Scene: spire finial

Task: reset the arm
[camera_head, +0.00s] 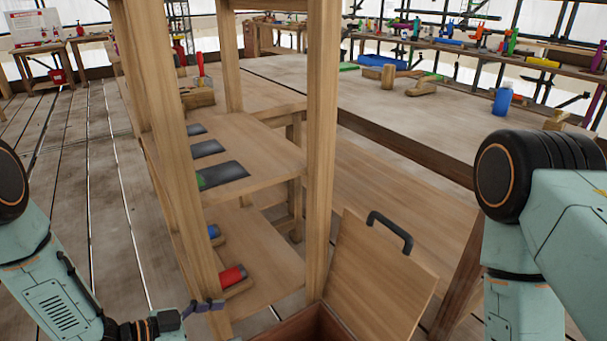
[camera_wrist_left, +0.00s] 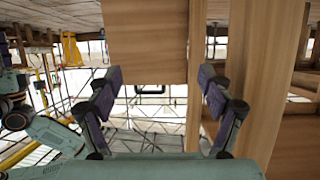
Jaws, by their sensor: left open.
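My left arm (camera_head: 60,285) comes in from the lower left in the head view. Its gripper (camera_head: 205,307) is at the bottom, beside the front post of a wooden shelf (camera_head: 320,130). In the left wrist view the left gripper (camera_wrist_left: 163,88) has its two purple-and-black fingers spread, with nothing between them. Wooden boards and posts stand close beyond the fingers. My right arm (camera_head: 530,220) shows at the right edge; its gripper is out of the picture.
The shelf holds dark flat pieces (camera_head: 222,174) and a red cylinder (camera_head: 232,276). A wooden lid (camera_head: 375,275) with a black handle stands raised on a box at the bottom. A large workbench (camera_head: 440,120) with a blue bottle (camera_head: 502,99) lies behind. Plank floor (camera_head: 110,160) is clear at left.

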